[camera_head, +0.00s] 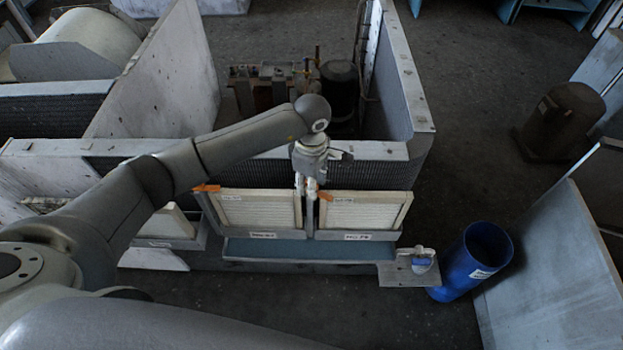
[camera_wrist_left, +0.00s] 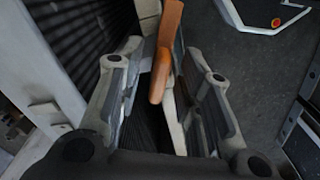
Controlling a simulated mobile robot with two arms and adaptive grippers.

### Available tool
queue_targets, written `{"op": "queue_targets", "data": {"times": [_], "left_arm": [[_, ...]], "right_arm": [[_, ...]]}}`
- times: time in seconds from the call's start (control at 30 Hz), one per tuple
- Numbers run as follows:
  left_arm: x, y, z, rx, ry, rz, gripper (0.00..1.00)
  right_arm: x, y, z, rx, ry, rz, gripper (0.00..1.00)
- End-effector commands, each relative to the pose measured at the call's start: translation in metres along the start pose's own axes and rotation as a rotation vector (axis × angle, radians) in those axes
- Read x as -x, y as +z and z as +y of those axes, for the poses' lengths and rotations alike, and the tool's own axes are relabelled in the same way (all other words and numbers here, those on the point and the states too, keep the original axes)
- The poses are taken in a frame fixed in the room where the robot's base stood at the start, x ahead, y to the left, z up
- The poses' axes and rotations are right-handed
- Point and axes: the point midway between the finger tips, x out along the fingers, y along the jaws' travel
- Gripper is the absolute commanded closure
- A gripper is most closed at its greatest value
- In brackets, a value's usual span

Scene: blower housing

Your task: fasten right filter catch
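Two pale, framed filters stand side by side in the housing front: the left filter (camera_head: 260,210) and the right filter (camera_head: 362,214). An orange catch (camera_head: 326,196) sits at the upper left corner of the right filter. A second orange catch (camera_head: 207,188) is at the left filter's upper left corner. My left gripper (camera_head: 311,194) points down just left of the right catch. In the left wrist view the fingers (camera_wrist_left: 165,88) are apart, with an orange catch (camera_wrist_left: 166,48) between them. I cannot tell whether either finger touches it. My right gripper is not in view.
A ledge (camera_head: 300,250) runs below the filters, with a small blue and white item (camera_head: 422,260) at its right end. A blue bin (camera_head: 474,261) stands on the floor to the right. Housing walls (camera_head: 405,85) rise behind.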

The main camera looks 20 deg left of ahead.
Motion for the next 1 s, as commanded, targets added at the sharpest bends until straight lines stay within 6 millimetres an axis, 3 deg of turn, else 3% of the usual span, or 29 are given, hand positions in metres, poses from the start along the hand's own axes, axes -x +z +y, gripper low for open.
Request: {"op": "queue_targets", "data": {"times": [0.3, 0.57, 0.77, 1.0], "left_arm": [[-0.003, 0.001, 0.000, 0.000, 0.001, -0.001, 0.67], [-0.003, 0.001, 0.000, 0.000, 0.001, -0.001, 1.00], [-0.003, 0.000, 0.000, 0.006, 0.002, -0.001, 1.00], [-0.007, 0.000, 0.002, 0.144, 0.005, 0.001, 1.00]], "right_arm": [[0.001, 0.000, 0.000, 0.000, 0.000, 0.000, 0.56], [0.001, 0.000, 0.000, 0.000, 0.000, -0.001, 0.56], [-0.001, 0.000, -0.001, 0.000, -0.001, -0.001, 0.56], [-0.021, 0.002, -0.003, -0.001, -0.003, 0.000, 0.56]]}}
